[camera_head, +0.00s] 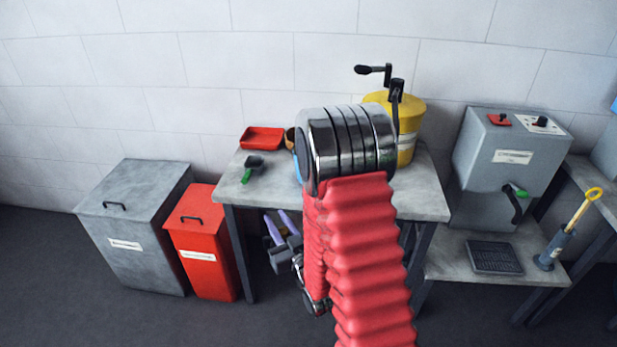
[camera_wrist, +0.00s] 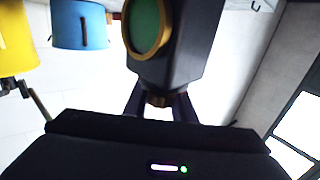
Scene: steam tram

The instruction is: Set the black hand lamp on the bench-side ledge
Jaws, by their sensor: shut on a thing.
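The black hand lamp (camera_wrist: 180,45) fills the upper middle of the wrist view, close to the camera. It has a round green lens (camera_wrist: 148,22) in a brass rim. My gripper (camera_wrist: 158,103) is shut on its narrow end, with dark fingers on either side of a small brass part. I cannot make out the lamp in the head view, where my arm hides part of the scene. A low grey ledge (camera_head: 448,263) sits at the right of the grey-topped bench (camera_head: 425,193), lower than the bench top; I cannot tell if it is the ledge named.
On the bench are a red tray (camera_head: 262,138), a green-handled brush (camera_head: 253,165) and a yellow drum (camera_head: 411,110) with a crank. A grey machine (camera_head: 500,180) and a dark grate (camera_head: 495,257) take up much of the ledge. Grey (camera_head: 140,235) and red (camera_head: 200,240) bins stand left.

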